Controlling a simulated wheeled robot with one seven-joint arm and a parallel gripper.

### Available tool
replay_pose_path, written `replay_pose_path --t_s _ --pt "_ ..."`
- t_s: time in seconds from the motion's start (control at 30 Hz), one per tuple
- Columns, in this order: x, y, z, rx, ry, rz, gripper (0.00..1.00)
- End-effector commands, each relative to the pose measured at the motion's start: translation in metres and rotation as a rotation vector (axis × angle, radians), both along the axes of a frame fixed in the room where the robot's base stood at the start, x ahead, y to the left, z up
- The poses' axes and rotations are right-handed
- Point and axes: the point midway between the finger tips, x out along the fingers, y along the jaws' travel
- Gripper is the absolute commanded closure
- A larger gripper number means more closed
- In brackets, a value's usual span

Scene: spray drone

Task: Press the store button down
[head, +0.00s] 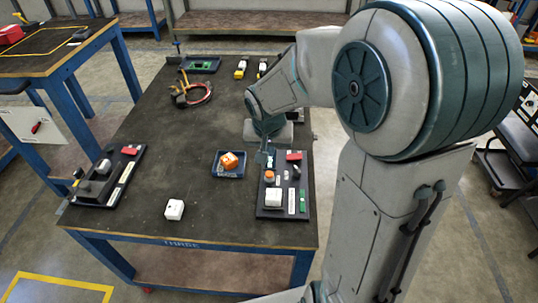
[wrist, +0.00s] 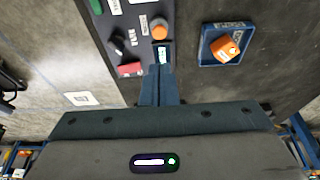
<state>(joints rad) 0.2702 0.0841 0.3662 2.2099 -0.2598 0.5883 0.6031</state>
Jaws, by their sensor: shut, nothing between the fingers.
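A dark control panel (head: 262,211) lies at the right front of the table. It carries a round orange button (head: 269,176), which also shows in the wrist view (wrist: 159,28). A small white label (wrist: 162,55) sits beside the button, just past my fingertips; its text is too small to read, so I cannot tell whether this is the store button. My gripper (wrist: 160,70) is shut and empty, pointing down over the panel edge near the label. In the head view my gripper (head: 263,158) is partly hidden by my arm. Contact with the panel cannot be told.
The panel also has a red switch (wrist: 130,69), a black knob (wrist: 117,44) and a white box (head: 273,197). A blue tray (head: 221,174) with an orange block (head: 229,160) stands left of it. Another panel (head: 122,178) lies further left. The table's middle is clear.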

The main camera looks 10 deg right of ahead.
Motion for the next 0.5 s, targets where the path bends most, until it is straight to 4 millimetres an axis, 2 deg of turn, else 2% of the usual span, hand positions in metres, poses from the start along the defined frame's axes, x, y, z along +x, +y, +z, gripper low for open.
replay_pose_path --t_s 0.03,0.2,0.5 --pt "-0.001 0.000 0.010 -0.001 -0.004 0.000 1.00" --pt "-0.005 0.002 0.021 -0.001 -0.003 0.000 1.00" --pt "-0.006 0.002 0.022 -0.001 -0.002 0.001 1.00"
